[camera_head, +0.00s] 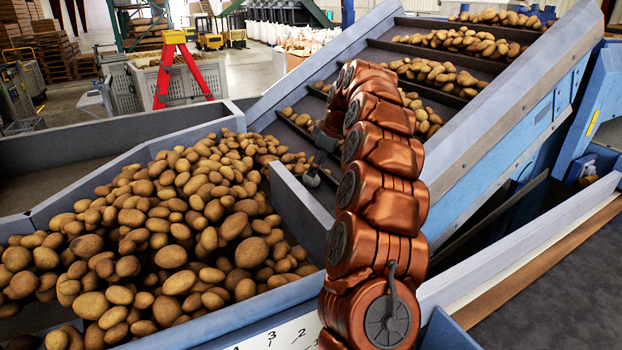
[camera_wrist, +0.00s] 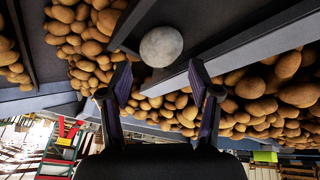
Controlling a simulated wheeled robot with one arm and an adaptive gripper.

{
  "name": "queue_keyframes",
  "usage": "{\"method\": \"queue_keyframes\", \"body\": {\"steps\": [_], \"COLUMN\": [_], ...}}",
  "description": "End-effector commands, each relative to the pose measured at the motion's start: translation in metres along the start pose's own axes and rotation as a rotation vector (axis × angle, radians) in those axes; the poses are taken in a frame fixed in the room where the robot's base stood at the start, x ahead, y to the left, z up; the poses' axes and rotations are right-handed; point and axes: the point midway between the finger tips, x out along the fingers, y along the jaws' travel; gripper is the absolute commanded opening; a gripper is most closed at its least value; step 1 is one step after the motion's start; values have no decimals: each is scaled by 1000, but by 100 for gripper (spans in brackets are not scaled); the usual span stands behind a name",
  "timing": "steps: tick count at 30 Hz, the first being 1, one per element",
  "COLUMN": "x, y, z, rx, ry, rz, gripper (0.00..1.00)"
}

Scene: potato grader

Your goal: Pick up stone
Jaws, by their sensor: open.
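The stone (camera_wrist: 161,46) is pale grey, smooth and round. In the wrist view it sits on a dark belt surface beside a grey divider wall, just beyond my fingertips. My gripper (camera_wrist: 160,72) is open, with one finger to each side of the line toward the stone and nothing between them. In the head view my gripper (camera_head: 318,163) is small and partly hidden by my arm, at the foot of the sloped conveyor. The stone (camera_head: 311,178) shows there as a small grey patch just below the gripper.
A large heap of potatoes (camera_head: 190,230) fills the hopper at the left. The sloped conveyor (camera_head: 390,50) carries potatoes between dark flights. A grey divider wall (camera_head: 300,215) stands close to the gripper, between it and the heap. Potatoes lie on both sides in the wrist view.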

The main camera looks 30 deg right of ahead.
Motion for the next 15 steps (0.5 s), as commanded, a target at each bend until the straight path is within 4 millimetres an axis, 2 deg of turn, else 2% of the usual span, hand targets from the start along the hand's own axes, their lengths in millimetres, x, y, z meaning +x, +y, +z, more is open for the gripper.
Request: {"method": "queue_keyframes", "body": {"steps": [5, 12, 15], "x": [13, 43, 48], "y": [-1, -3, -2], "z": [0, 1, 1], "rx": [-2, -3, -2], "ry": [0, -2, -1], "rz": [-3, -6, -2], "gripper": [62, 62, 62]}}
